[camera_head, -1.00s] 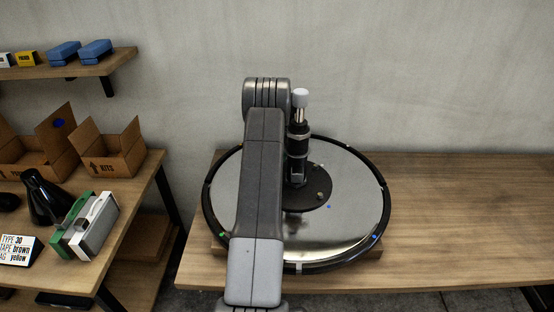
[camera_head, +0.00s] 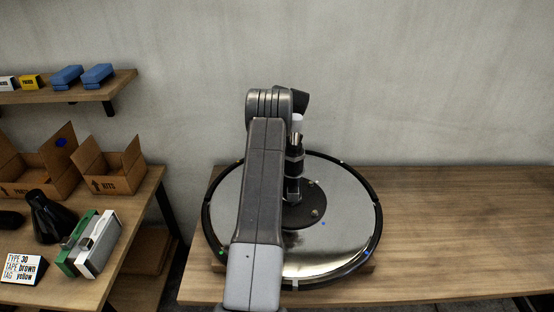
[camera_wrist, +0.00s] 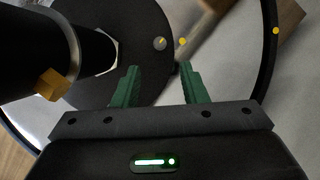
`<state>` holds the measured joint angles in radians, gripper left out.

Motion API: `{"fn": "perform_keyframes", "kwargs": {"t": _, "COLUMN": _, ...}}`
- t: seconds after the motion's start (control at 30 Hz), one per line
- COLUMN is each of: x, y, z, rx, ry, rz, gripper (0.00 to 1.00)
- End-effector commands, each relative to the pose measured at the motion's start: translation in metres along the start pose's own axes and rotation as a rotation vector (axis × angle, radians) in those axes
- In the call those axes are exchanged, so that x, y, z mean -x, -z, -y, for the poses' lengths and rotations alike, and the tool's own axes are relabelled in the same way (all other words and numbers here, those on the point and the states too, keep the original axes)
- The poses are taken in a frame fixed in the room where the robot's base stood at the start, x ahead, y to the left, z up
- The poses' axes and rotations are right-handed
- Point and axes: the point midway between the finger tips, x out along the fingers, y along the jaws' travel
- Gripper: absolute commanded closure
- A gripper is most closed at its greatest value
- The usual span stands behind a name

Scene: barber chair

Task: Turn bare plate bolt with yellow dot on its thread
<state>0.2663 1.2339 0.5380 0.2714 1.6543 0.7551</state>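A round black plate (camera_wrist: 135,20) sits at the middle of the shiny chair base; it also shows in the head view (camera_head: 314,196). In the wrist view a small grey bolt (camera_wrist: 160,43) with a yellowish mark stands on the plate, just beyond my fingertips. A yellow dot (camera_wrist: 182,41) lies right of it, near the plate's edge. My gripper (camera_wrist: 160,72) is open, its two green fingers apart and nothing between them. It points toward the bolt without visibly touching it. In the head view the fingers cannot be made out, and my arm covers the plate's left part.
A dark upright column (camera_head: 294,168) rises from the plate; it fills the left of the wrist view (camera_wrist: 40,45), with an orange block (camera_wrist: 50,85) on it. The disc base (camera_head: 345,245) lies on a wooden table (camera_head: 460,230), clear at right. A sign (camera_head: 22,268) reads "TYPE 30, TAPE brown, TAG yellow".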

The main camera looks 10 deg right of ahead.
Motion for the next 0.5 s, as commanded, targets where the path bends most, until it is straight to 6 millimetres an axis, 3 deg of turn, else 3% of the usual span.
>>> {"fn": "perform_keyframes", "kwargs": {"t": 0.03, "x": 0.014, "y": -0.002, "z": 0.0, "rx": 0.0, "ry": 0.001, "rz": -0.001, "gripper": 0.61}}
{"fn": "perform_keyframes", "kwargs": {"t": 0.2, "x": 0.032, "y": -0.001, "z": 0.0, "rx": 0.0, "ry": 0.0, "rz": 0.0, "gripper": 0.61}}
{"fn": "perform_keyframes", "kwargs": {"t": 0.5, "x": 0.044, "y": 0.0, "z": 0.0, "rx": 0.0, "ry": 0.0, "rz": 0.0, "gripper": 0.61}}
